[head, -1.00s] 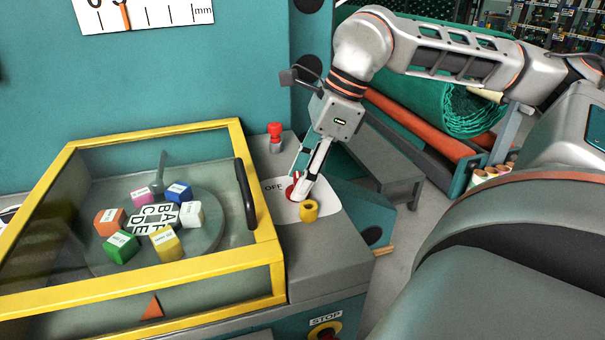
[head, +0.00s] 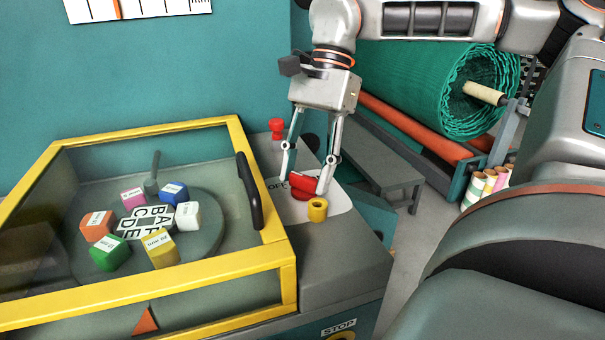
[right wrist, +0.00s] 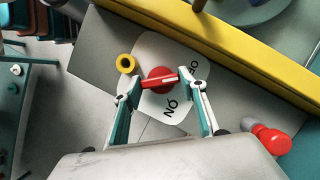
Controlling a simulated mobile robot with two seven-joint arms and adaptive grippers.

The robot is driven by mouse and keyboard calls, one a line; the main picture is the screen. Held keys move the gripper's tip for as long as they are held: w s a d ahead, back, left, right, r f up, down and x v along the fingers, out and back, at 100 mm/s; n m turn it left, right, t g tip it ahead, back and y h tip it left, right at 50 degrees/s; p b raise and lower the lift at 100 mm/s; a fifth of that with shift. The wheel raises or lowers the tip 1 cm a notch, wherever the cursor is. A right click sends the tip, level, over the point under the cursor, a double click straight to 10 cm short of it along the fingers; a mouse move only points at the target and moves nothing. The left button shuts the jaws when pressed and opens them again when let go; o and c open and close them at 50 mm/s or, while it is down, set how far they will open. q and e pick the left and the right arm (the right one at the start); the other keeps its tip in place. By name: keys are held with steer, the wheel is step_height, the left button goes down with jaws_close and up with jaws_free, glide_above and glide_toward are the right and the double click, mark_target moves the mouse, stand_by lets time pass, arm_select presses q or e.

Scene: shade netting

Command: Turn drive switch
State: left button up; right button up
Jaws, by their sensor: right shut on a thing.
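The drive switch is a red rotary handle (head: 306,187) on a white label plate on the grey console, right of the yellow-framed case. It also shows in the right wrist view (right wrist: 160,78), lying nearly crosswise between the fingers. The fingers partly cover the plate's lettering; "ON" is readable in the right wrist view. I cannot tell exactly which mark the handle points at. My left gripper is out of view.
A yellow ring-shaped knob (head: 317,209) stands close in front of the switch. A red-topped knob (head: 277,128) stands behind it. The yellow-framed case (head: 283,258) with its dark handle (head: 249,190) borders the left. A green netting roll (head: 430,85) lies behind.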

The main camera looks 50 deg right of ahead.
steer(key=shift+f+n+g, duration=0.1)
steer(key=shift+n+g, duration=0.2)
steer(key=shift+n, duration=0.3)
steer(key=o, duration=1.1)
steer(key=v, duration=1.2)
steer(key=shift+w+a, duration=0.1)
